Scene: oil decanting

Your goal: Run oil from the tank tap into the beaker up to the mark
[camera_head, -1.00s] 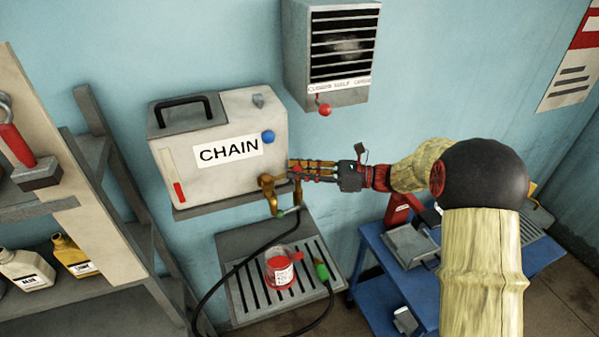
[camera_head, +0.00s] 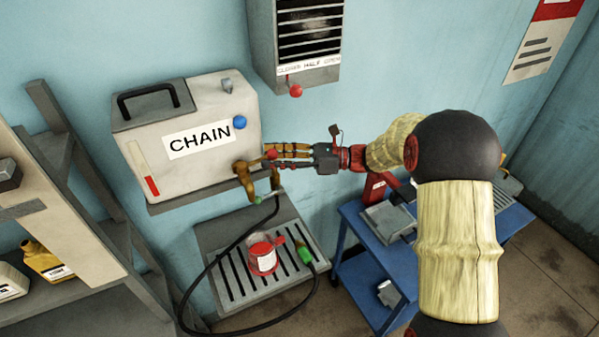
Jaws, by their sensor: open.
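The tank (camera_head: 222,97) is a pale box labelled CHAIN on a wall shelf, with a red-filled gauge strip (camera_head: 151,186) on its front. Its brass tap (camera_head: 243,180) sticks out at the lower right corner. My gripper (camera_head: 270,158) is open, its fingers reaching left to the tap, beside a small red part there. I cannot tell whether they touch it. The beaker (camera_head: 263,258), white and red with a handle at its right, stands upright on the slotted drip tray (camera_head: 213,240), below and slightly right of the tap. Its mark and oil level are too small to tell.
A black hose (camera_head: 183,293) loops from near the tap to a green-ended piece (camera_head: 304,253) beside the beaker. A blue cart (camera_head: 362,246) stands right, under my arm. Shelving with bottles (camera_head: 43,260) is at left.

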